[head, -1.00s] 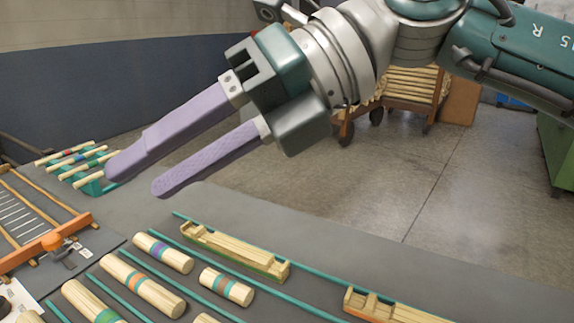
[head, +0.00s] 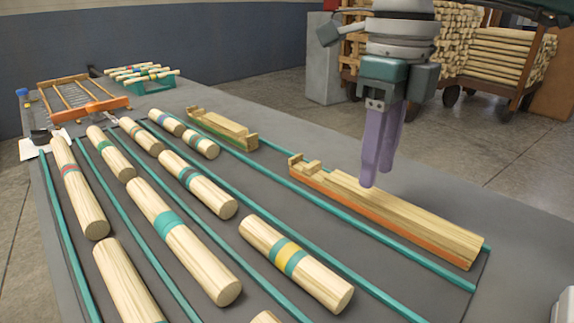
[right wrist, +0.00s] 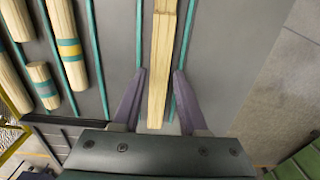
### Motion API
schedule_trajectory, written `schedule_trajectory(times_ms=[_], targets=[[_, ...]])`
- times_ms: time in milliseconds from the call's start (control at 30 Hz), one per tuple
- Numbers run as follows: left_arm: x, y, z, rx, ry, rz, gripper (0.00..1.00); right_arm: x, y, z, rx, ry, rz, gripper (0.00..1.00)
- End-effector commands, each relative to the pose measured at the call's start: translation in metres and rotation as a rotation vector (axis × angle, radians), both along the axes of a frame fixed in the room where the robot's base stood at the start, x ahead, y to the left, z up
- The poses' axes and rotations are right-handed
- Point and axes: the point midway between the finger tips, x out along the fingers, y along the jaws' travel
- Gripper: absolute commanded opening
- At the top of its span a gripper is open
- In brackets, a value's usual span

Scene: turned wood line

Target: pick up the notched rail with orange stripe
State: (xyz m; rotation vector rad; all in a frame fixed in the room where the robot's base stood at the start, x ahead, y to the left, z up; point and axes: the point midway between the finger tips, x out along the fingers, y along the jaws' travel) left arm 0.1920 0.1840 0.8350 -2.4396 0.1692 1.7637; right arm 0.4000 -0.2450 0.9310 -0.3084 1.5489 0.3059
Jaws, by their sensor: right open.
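The notched rail with orange stripe (head: 430,222) is a long pale wooden bar with notches at its far left end and an orange band along its near side. It lies along the right side of the grey table. My right gripper (head: 376,178) points down over its middle, fingers open and empty. In the right wrist view the rail (right wrist: 160,65) runs between the two spread purple fingers (right wrist: 160,78), with a gap on each side. I cannot tell how far the fingertips are above it. My left gripper is not in view.
A shorter notched rail with green stripe (head: 222,130) lies beyond. Several banded wooden cylinders (head: 298,262) lie in rows between teal strips (head: 345,262). An orange-ended frame (head: 80,95) and a teal rack of thin rods (head: 150,85) stand at the far end. Bare table (head: 530,250) is right of the rail.

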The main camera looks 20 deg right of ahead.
Motion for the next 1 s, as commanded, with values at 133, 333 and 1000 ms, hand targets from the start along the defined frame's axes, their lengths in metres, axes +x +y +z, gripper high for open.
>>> schedule_trajectory(times_ms=[133,333,1000], targets=[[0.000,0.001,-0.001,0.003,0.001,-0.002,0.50,-0.004,-0.001,-0.023,0.001,0.005,0.000,0.42],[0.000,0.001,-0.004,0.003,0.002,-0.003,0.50,-0.003,-0.001,-0.048,0.001,0.002,0.001,0.42],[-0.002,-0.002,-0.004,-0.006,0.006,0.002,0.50,-0.003,-0.001,-0.049,0.001,-0.001,0.001,0.00]])
